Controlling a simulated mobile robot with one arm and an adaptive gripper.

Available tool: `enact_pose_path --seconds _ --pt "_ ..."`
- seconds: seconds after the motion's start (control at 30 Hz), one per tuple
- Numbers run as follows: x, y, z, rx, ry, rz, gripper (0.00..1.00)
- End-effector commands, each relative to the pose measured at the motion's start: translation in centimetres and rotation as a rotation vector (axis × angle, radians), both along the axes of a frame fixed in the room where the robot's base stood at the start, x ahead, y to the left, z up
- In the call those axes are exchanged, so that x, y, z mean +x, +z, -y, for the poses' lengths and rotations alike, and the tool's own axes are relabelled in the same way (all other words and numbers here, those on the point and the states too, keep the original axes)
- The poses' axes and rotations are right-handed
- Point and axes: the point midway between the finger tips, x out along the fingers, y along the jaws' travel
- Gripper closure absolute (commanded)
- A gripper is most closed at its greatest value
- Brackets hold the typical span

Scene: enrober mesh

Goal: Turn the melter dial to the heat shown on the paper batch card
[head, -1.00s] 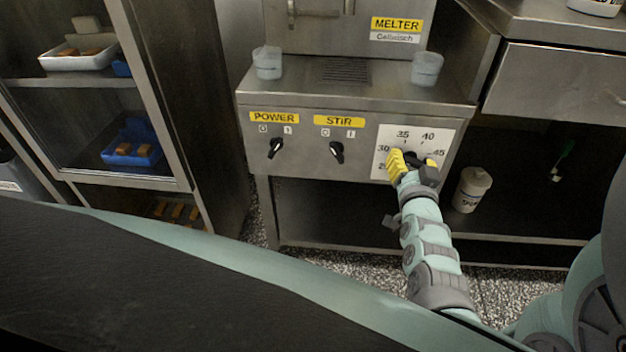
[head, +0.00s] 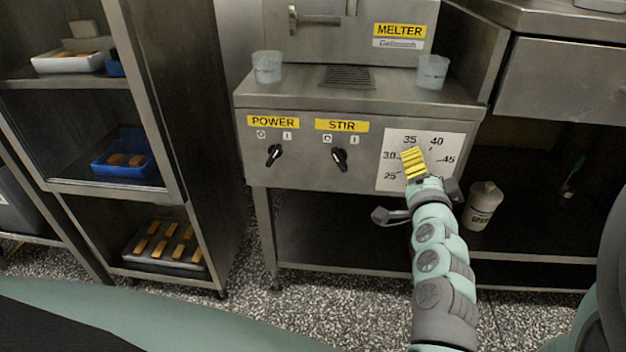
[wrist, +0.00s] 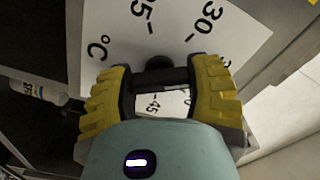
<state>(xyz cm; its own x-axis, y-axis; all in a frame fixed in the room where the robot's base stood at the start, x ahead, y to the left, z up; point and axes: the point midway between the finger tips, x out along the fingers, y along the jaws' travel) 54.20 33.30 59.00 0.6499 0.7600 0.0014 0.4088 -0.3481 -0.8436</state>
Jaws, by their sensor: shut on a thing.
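The melter (head: 300,165) is a steel machine with a yellow label. Its white heat scale (head: 392,141) sits at the right of the front panel and reads from 25 upward, with 30, 35, 40 and 45 legible. My gripper (head: 412,160) is at this scale, its yellow finger covering the middle. In the wrist view my gripper (wrist: 160,82) is shut on the dark dial knob (wrist: 160,76), one yellow finger on each side. Part of the scale (wrist: 185,25) shows around it with 30, °C and 45. The dial's pointer is hidden. No paper batch card is seen.
POWER (head: 274,154) and STIR (head: 339,158) switches lie left of the dial. Two translucent cups (head: 267,67) (head: 432,71) stand on the melter's top. A white tub (head: 483,205) stands on the right shelf. A rack (head: 165,150) with trays is at left.

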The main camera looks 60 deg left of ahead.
Motion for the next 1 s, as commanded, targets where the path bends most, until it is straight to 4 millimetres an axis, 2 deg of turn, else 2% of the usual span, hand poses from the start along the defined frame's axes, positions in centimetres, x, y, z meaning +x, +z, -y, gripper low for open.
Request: enact_pose_path --seconds 0.3,0.8,0.83,1.0 --pt "0.03 -0.06 0.05 0.073 -0.001 -0.086 0.82" --pt "0.01 0.01 0.01 0.085 0.0 -0.101 0.82" --pt "0.0 0.0 0.0 0.085 0.0 -0.101 0.43" --pt "-0.01 -0.01 0.0 0.084 0.0 -0.1 0.25"
